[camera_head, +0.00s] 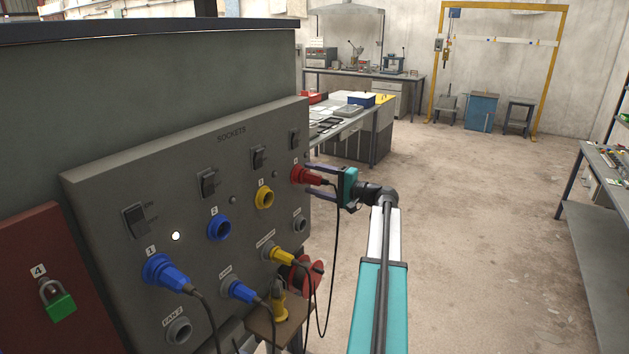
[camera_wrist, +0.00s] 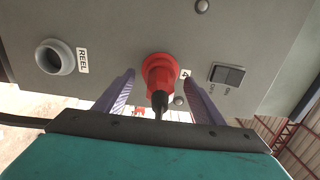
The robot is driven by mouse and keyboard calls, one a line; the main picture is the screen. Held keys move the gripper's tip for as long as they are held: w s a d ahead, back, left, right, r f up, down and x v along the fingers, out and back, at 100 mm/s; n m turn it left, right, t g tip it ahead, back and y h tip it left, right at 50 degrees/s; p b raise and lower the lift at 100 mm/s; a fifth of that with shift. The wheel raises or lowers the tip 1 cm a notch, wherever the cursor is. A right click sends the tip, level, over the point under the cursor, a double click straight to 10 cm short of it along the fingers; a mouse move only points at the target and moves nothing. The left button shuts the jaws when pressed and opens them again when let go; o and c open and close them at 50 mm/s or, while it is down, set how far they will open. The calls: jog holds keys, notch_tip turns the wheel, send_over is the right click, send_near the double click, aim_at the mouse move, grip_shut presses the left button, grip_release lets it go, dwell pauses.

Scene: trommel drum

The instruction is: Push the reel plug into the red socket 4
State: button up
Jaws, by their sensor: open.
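The red reel plug (camera_head: 308,177) sits in the red socket 4 at the panel's upper right. In the wrist view the plug (camera_wrist: 159,76) points straight into the socket, whose red rim (camera_wrist: 160,58) shows at the panel face. I cannot tell whether it is fully home. A black cable leaves the plug's back and hangs down. My gripper (camera_head: 322,178) is at the plug, its fingers pointing at the panel. In the wrist view my gripper (camera_wrist: 160,82) is open, one finger on each side of the plug with gaps between.
The grey sockets panel (camera_head: 110,205) carries blue plugs (camera_head: 163,271) and a yellow plug (camera_head: 280,256), with hanging cables. The grey reel socket (camera_wrist: 54,57) is empty. A switch (camera_wrist: 228,75) stands beside socket 4. Open floor (camera_head: 480,230) lies to the right.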

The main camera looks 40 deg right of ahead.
jog(key=b+v, duration=0.4)
jog(key=v, duration=0.9)
jog(key=shift+s, duration=0.4)
jog(key=shift+f, duration=0.1)
